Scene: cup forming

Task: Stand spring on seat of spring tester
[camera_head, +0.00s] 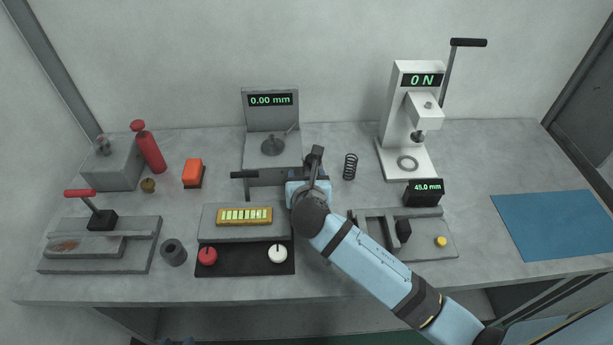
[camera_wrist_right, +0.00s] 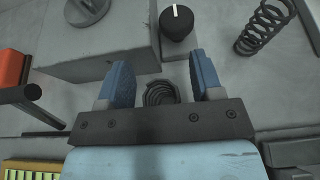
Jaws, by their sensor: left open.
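The white spring tester (camera_head: 409,110) stands at the back right, its display reading 0 N. Its round seat (camera_head: 408,163) is bare. A dark coil spring (camera_head: 350,167) stands upright on the table left of the tester; it also shows at the upper right of the right wrist view (camera_wrist_right: 265,27). My right gripper (camera_wrist_right: 161,82) is open in front of the 0.00 mm gauge, left of that spring. My left gripper (camera_head: 177,342) barely shows at the bottom edge, open.
The gauge block (camera_head: 271,110) with a black knob (camera_wrist_right: 176,22) is close to my right gripper. A grey fixture (camera_head: 428,238) and 45.0 mm display (camera_head: 424,192) lie in front of the tester. A blue mat (camera_head: 553,225) is at right. Table between spring and tester is clear.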

